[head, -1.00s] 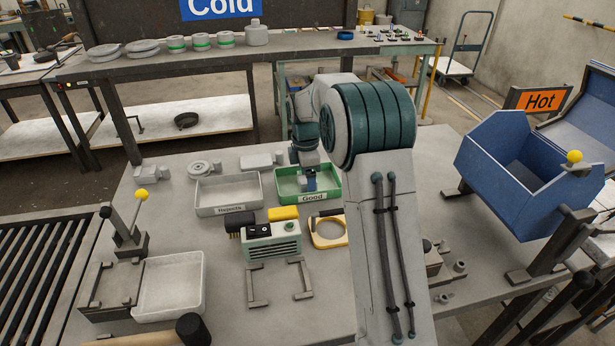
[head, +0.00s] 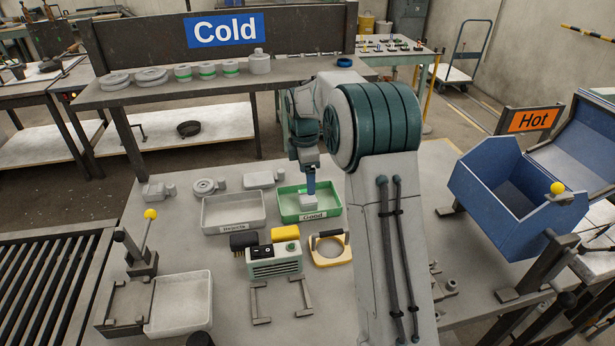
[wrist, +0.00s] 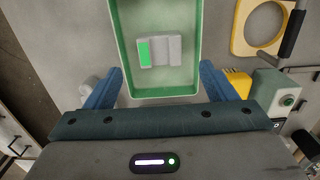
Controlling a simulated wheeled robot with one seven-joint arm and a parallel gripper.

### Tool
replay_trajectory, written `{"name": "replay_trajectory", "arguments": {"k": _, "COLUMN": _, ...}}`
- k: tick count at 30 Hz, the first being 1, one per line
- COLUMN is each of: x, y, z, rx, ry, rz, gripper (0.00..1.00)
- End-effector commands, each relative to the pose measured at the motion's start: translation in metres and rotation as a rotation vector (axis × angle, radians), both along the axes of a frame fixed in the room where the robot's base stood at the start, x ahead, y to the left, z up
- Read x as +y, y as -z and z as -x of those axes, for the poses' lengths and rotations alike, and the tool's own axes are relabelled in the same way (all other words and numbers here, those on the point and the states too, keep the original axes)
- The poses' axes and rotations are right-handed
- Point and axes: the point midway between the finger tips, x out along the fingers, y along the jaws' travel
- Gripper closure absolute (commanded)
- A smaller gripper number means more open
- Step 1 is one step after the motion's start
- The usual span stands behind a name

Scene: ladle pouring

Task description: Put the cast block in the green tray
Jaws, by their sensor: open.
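The cast block (head: 311,201), pale grey, lies in the green tray (head: 333,211) labelled "Good". In the wrist view the block (wrist: 165,50) shows a bright green patch on its left end and rests on the floor of the tray (wrist: 193,90), clear of its walls. My gripper (head: 311,187) is above the tray, pointing down. In the wrist view its two blue fingers stand wide apart, with nothing held between them (wrist: 161,70). In the head view the fingers hide part of the tray's back side.
The grey "Rejects" tray (head: 233,228) stands just left of the green tray. A yellow ring-shaped fixture (head: 330,262) and a green-grey control box (head: 275,268) stand in front. Several grey castings (head: 205,187) lie behind the trays. The blue "Hot" bin (head: 490,205) is at right.

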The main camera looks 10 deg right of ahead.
Motion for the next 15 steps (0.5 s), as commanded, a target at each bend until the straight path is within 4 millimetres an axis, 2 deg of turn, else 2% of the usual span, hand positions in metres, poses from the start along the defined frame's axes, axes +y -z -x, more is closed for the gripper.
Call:
{"name": "replay_trajectory", "arguments": {"k": 1, "x": 0.000, "y": -0.015, "z": 0.000, "rx": -0.001, "ry": 0.000, "rz": 0.000, "gripper": 0.22}}
{"name": "replay_trajectory", "arguments": {"k": 4, "x": 0.000, "y": -0.029, "z": 0.000, "rx": -0.002, "ry": 0.001, "rz": 0.000, "gripper": 0.22}}
{"name": "replay_trajectory", "arguments": {"k": 11, "x": 0.001, "y": -0.045, "z": 0.001, "rx": -0.002, "ry": 0.008, "rz": 0.001, "gripper": 0.22}}
{"name": "replay_trajectory", "arguments": {"k": 15, "x": 0.001, "y": -0.057, "z": 0.014, "rx": -0.018, "ry": 0.069, "rz": 0.001, "gripper": 0.22}}
